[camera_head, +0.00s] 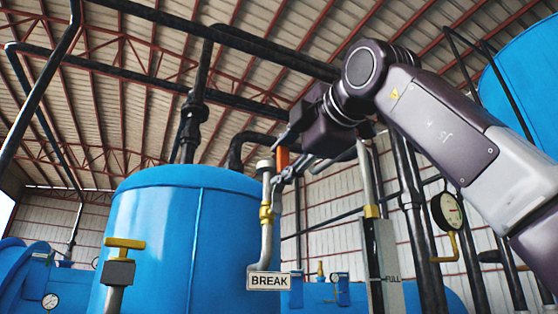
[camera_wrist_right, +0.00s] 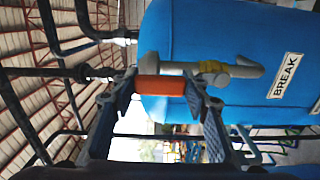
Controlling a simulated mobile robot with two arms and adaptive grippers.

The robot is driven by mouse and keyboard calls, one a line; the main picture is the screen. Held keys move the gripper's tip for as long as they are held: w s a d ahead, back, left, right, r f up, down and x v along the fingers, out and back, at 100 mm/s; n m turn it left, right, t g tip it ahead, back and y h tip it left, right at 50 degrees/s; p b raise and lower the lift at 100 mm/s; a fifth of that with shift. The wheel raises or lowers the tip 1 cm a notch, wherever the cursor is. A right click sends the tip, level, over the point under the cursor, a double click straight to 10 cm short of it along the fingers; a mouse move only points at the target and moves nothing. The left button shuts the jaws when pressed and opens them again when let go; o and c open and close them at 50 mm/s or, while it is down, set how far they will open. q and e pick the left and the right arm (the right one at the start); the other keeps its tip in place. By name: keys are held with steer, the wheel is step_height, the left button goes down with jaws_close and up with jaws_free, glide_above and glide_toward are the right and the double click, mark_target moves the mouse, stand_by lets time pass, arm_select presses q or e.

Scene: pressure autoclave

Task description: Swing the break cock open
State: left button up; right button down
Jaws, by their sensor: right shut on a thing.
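The break cock is a grey bent pipe (camera_head: 267,225) with a yellow collar, standing before a blue tank; it also shows in the right wrist view (camera_wrist_right: 242,71). A white BREAK sign (camera_head: 268,281) is at its lower end and shows in the wrist view too (camera_wrist_right: 285,76). Its orange handle (camera_head: 283,157) is at the top beside the grey cap. My right gripper (camera_head: 289,163) is shut on the orange handle (camera_wrist_right: 160,87), with one finger at each end of it in the wrist view. My left gripper is not in view.
A large blue tank (camera_head: 165,240) stands behind the cock. A yellow-handled valve (camera_head: 122,243) is at the lower left. A FULL sign (camera_head: 393,279) and a pressure gauge (camera_head: 447,211) are to the right. Dark pipes run overhead and behind my right arm.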

steer(key=shift+d, duration=0.1)
stand_by(0.3)
steer(key=c, duration=1.4)
jaws_free()
steer(key=shift+w, duration=0.1)
steer(key=shift+o, duration=0.2)
steer(key=shift+s+d, duration=0.15)
steer(key=shift+s, duration=0.25)
steer(key=v, duration=1.1)
steer(key=shift+d, duration=0.1)
